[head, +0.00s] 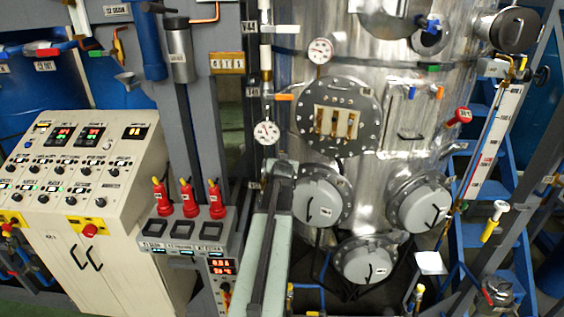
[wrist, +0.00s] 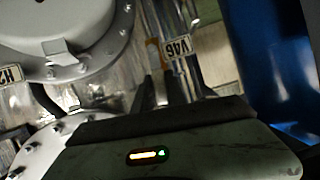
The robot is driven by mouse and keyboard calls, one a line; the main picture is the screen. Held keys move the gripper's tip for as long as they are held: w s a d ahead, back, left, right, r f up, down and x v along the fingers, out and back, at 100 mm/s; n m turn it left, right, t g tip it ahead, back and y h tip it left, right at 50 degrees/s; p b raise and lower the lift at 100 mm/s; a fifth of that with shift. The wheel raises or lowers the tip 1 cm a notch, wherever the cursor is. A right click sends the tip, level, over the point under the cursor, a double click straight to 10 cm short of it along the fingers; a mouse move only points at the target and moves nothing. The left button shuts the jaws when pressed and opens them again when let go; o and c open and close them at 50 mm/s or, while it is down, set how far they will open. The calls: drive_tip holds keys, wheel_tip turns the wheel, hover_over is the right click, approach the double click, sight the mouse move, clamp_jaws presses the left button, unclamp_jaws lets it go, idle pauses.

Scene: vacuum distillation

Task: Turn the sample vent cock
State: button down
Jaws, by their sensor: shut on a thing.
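My gripper (head: 284,172) is at the dark end of my pale green arm, low in front of the steel vessel and beside its left round flange cover. In the wrist view its dark fingers (wrist: 146,94) show just beyond my pale housing. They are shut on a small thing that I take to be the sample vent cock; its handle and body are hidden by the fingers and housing. A tag reading V46 (wrist: 178,48) is on a shiny upright pipe just beyond the fingers, with an orange part (wrist: 153,53) beside it.
The round grey flange cover (head: 318,196) is close on the right of my gripper. The steel vessel (head: 375,95) rises behind it. A console with red handles (head: 188,198) and a cream control panel (head: 85,160) stand to the left. Blue stairs (head: 487,215) are at the right.

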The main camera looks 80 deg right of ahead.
drive_tip(key=shift+d+r, duration=0.1)
drive_tip(key=shift+r, duration=0.1)
drive_tip(key=c, duration=1.4)
unclamp_jaws()
drive_tip(key=shift+w, duration=0.1)
drive_tip(key=shift+o, duration=0.2)
drive_tip(key=p+v, duration=0.3)
drive_tip(key=v, duration=0.5)
drive_tip(key=shift+f, duration=0.15)
